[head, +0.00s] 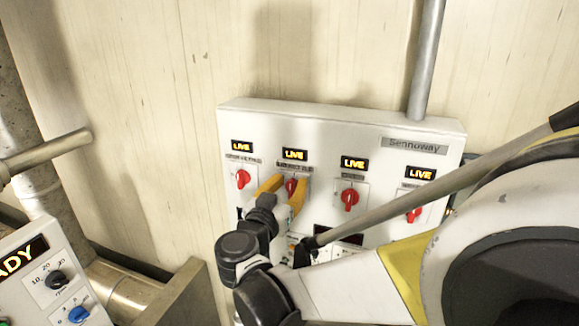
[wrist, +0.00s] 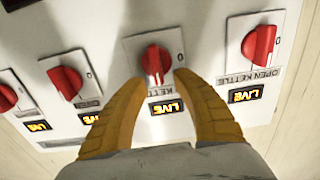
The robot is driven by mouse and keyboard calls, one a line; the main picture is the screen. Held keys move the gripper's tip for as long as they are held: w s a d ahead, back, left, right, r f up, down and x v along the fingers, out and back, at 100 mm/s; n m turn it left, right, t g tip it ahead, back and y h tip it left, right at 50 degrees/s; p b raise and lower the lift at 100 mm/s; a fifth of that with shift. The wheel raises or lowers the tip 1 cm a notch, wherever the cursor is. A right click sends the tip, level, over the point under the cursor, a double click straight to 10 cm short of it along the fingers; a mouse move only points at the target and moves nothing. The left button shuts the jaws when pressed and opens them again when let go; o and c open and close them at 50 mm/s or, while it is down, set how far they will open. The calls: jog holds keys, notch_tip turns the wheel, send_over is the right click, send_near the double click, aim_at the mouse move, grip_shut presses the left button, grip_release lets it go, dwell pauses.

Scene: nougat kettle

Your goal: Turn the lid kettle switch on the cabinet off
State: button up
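The white cabinet (head: 330,125) on the wall carries a row of red rotary switches, each under a lit LIVE sign. My gripper (head: 287,183) is at the second switch from the left (head: 291,187). In the wrist view, seen upside down, my yellow fingers (wrist: 160,82) are open, one either side of that red knob (wrist: 154,62), with gaps visible beside it. Its label is partly hidden; only part of KETTLE reads. Its sign (wrist: 167,107) shows LIVE. The neighbouring switch (wrist: 259,45) is labelled OPEN KETTLE. I cannot read a full lid kettle label.
Other red switches stand to the right in the head view, at the third (head: 349,198) and fourth (head: 414,214) places. A grey pipe (head: 426,60) rises from the cabinet top. A panel with knobs (head: 55,280) and a horizontal pipe (head: 50,151) are at the left.

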jog(key=shift+w+d, duration=0.25)
jog(key=shift+w, duration=0.3)
jog(key=shift+s, duration=0.15)
grip_shut()
